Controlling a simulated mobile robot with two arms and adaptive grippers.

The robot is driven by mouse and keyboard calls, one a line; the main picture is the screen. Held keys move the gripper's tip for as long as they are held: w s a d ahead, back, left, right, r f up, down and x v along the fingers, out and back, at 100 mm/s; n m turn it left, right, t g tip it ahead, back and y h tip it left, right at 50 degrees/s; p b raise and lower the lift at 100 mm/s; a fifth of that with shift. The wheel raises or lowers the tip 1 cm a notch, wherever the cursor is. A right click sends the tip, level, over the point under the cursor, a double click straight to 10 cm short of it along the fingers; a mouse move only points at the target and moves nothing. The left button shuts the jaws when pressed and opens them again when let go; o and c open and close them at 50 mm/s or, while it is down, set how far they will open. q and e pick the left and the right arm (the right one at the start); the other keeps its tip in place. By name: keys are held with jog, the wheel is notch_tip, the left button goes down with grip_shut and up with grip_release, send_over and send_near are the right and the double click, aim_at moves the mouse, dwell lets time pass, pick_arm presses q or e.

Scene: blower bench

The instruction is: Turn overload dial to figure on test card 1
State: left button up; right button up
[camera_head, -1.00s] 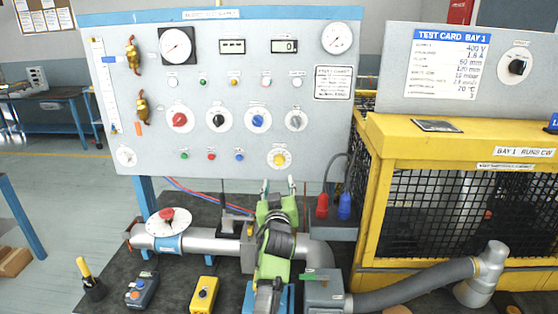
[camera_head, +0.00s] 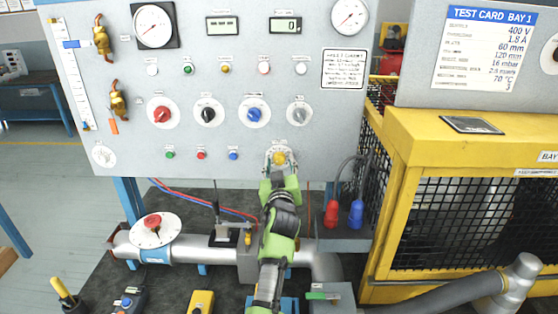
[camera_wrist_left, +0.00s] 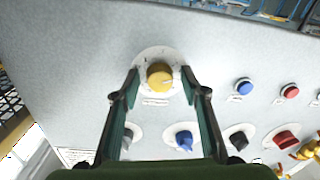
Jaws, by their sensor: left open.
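A yellow dial (camera_head: 279,158) on a white round scale sits low on the grey panel (camera_head: 130,160); it also shows in the left wrist view (camera_wrist_left: 160,76). My left gripper (camera_head: 279,167) is open in front of it. In the left wrist view its two fingers (camera_wrist_left: 160,82) stand on either side of the dial, with gaps visible; contact cannot be told. The test card (camera_head: 485,50) at the upper right reads 400 V, 1.8 A, 60 mm and further figures. Dial labels and scale figures are too small to read. My right gripper is not in view.
Red (camera_head: 161,115), black (camera_head: 208,112), blue (camera_head: 255,114) and grey (camera_head: 299,114) knobs sit above the yellow dial. Small push buttons sit to its left. Red and blue plugs (camera_head: 344,213) stand at lower right, near the yellow mesh guard (camera_head: 450,135).

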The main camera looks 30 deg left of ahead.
pick_arm(q)
jog(key=shift+s+d+r, duration=0.15)
jog(key=shift+s, duration=0.1)
jog(key=c, duration=1)
jog(key=shift+c, duration=0.6)
jog(key=shift+m+b, duration=0.3)
jog(key=shift+m, duration=1.2)
jog(key=m, duration=0.4)
jog(key=shift+m, duration=0.4)
jog(key=m, duration=0.4)
jog(key=shift+r+m+t+p, duration=0.15)
jog(key=shift+m+t+p, duration=0.15)
jog(key=shift+m+p, duration=0.5)
jog(key=shift+m, duration=1.5)
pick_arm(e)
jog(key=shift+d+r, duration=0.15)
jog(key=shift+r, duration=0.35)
